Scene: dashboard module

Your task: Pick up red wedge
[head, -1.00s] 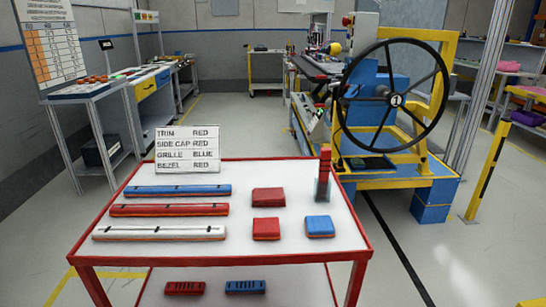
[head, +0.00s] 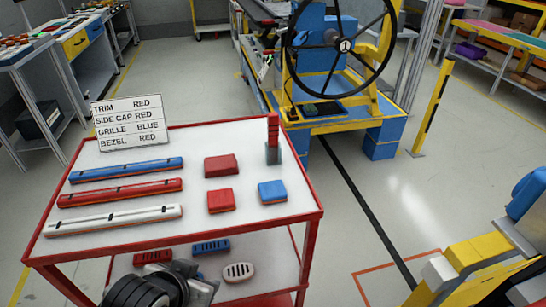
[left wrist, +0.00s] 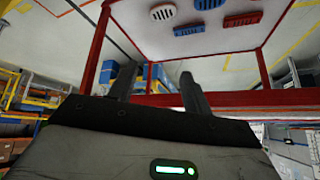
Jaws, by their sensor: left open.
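Two red blocks lie on the white top of the red-framed table: a larger one (head: 221,165) with sloped-looking sides and a smaller one (head: 221,201) in front of it. I cannot tell for sure which is the wedge. My left arm shows at the bottom of the head view, in front of the lower shelf and below the tabletop. In the left wrist view my left gripper (left wrist: 158,86) is open, with nothing between its fingers. The table's red frame and shelf parts show beyond it. My right gripper is not in view.
The lower shelf holds slotted red, blue and white parts (head: 238,271). A handwheel machine (head: 335,50) stands behind.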

